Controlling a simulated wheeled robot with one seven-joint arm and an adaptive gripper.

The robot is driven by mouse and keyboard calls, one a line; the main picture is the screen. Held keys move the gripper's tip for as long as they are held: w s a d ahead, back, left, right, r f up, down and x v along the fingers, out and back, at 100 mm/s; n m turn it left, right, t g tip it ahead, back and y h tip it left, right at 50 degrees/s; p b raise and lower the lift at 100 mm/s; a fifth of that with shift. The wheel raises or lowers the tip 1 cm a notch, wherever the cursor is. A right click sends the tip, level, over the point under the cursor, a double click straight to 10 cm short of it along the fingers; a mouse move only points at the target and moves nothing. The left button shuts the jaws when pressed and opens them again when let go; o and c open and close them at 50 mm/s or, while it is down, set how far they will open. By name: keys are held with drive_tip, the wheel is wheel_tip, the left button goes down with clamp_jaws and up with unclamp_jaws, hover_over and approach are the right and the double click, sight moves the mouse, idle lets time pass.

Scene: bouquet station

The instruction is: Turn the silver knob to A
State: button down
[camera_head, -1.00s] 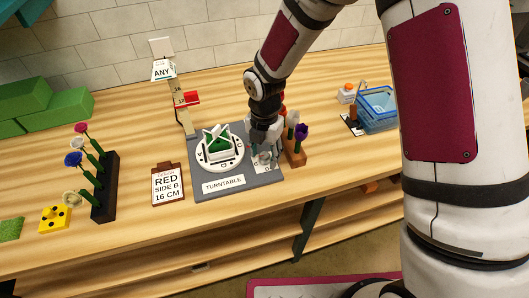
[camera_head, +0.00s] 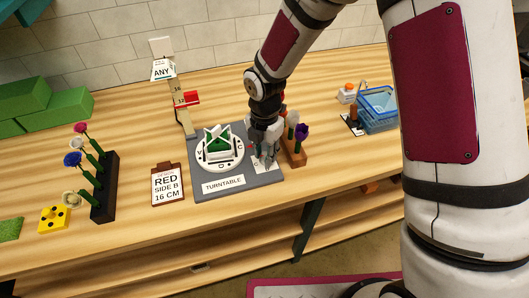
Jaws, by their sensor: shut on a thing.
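The turntable unit is a grey plate (camera_head: 235,188) with a white round disc (camera_head: 220,163) on its left part. The disc has letters on its rim, with C at its right, and carries a white holder with green inside. My gripper (camera_head: 264,160) points down over the right part of the plate, beside the disc. It is shut on the silver knob, which is small and mostly hidden by the fingers. A white label lies under the fingers; its letters are too small to read.
A wooden block with flowers (camera_head: 295,152) stands close right of my gripper. A height gauge (camera_head: 182,105) stands behind the plate. A card reading RED SIDE B 16 CM (camera_head: 168,184) lies left. A dark flower rack (camera_head: 105,187) and a blue basket (camera_head: 377,108) stand farther off.

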drive_tip(key=m, duration=0.8)
drive_tip(key=shift+m+b, duration=0.35)
drive_tip(key=shift+m, duration=0.05)
drive_tip(key=m, duration=0.4)
drive_tip(key=shift+m, duration=0.3)
drive_tip(key=m, duration=0.4)
drive_tip(key=shift+m, duration=0.3)
drive_tip(key=m, duration=0.3)
drive_tip(key=shift+m+p, duration=0.3)
drive_tip(key=shift+p, duration=0.1)
drive_tip(key=m+p, duration=0.1)
drive_tip(key=m, duration=0.3)
drive_tip(key=m+p, duration=0.1)
drive_tip(key=m, duration=0.4)
drive_tip(key=shift+m+p, duration=0.45)
drive_tip(key=shift+m, duration=1.35)
